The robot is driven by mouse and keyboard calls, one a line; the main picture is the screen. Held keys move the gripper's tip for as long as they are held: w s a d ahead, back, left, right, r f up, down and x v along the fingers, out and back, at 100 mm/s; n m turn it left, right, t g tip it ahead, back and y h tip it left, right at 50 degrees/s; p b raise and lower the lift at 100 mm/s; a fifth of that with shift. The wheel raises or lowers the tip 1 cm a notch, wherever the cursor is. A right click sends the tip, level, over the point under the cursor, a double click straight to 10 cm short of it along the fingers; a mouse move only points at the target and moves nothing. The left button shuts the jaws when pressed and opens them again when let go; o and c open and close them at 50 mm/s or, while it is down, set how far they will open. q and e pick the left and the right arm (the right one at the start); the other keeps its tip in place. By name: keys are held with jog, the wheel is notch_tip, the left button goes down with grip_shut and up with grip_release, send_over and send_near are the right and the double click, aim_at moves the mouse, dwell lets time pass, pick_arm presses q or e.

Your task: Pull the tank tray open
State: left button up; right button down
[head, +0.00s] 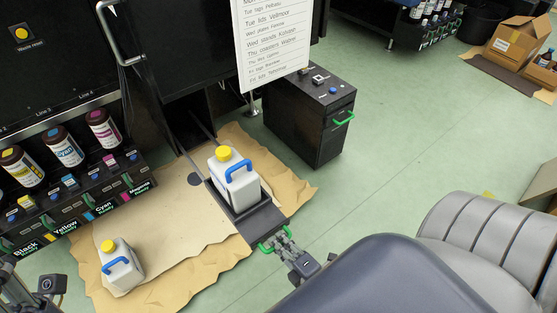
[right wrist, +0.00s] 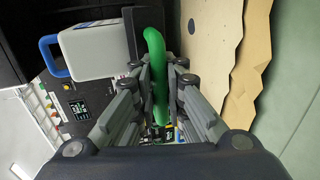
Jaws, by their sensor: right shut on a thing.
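The black tank tray (head: 262,225) sticks out of the low opening in the black cabinet, over brown paper on the floor. A white tank (head: 240,191) with a yellow cap and blue handle stands upright on it; it also shows in the right wrist view (right wrist: 92,50). The tray's green handle (head: 264,248) is at its front end. My right gripper (head: 276,240) is shut on this handle, which runs between the fingers in the right wrist view (right wrist: 157,60). Parts of my left gripper (head: 48,286) show at the lower left edge; its fingers are not clear.
A second white tank (head: 121,266) stands on the brown paper (head: 170,262) left of the tray. A black floor unit (head: 310,120) with another green handle (head: 344,118) stands right of the opening. Ink bottles (head: 63,147) line the cabinet's left side.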

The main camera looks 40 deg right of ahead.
jog(key=c, duration=1.6)
grip_release()
jog(key=shift+c, duration=0.2)
jog(key=v, duration=1.2)
